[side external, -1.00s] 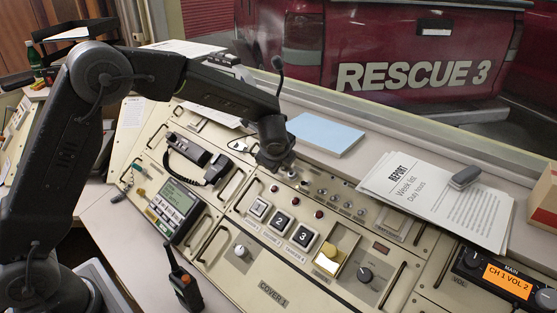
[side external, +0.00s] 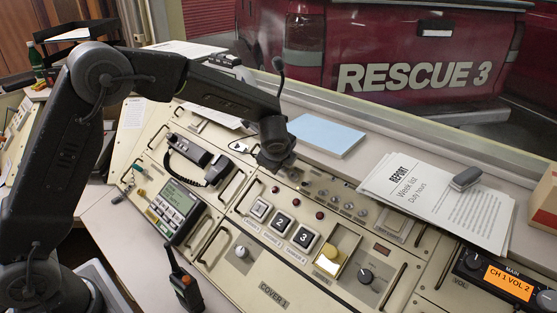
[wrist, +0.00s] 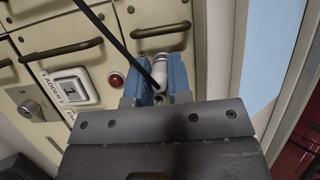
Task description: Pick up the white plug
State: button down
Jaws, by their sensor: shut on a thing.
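The white plug (wrist: 159,72) sits between the two blue fingers of my gripper (wrist: 158,82) in the wrist view, and my gripper is shut on it. Behind it a whitish round fitting on the console panel shows; I cannot tell whether the plug still touches it. In the side view my gripper (side external: 276,164) is low over the row of small sockets at the back of the console, and it hides the plug there.
Next to my gripper are numbered buttons (side external: 281,222), red lamps and panel handles. A blue pad (side external: 325,134) and report papers (side external: 440,198) lie on the ledge behind. A handset (side external: 187,150) and a thin black gooseneck (side external: 280,75) stand close by.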

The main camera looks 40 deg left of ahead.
notch_tip(320, 180, up, 4)
jog(key=shift+w+r, duration=0.1)
jog(key=shift+r, duration=0.1)
jog(key=s+a+r, duration=0.6)
jog(key=a+r, duration=0.1)
jog(key=a, duration=0.3)
jog(key=shift+a, duration=0.2)
jog(key=shift+r, duration=0.25)
jog(key=shift+s+r, duration=0.45)
jog(key=shift+r, duration=0.15)
jog(key=shift+r, duration=0.1)
jog(key=s+r, duration=0.2)
jog(key=r, duration=0.1)
jog(key=shift+s+r, duration=0.1)
jog(key=shift+s, duration=0.05)
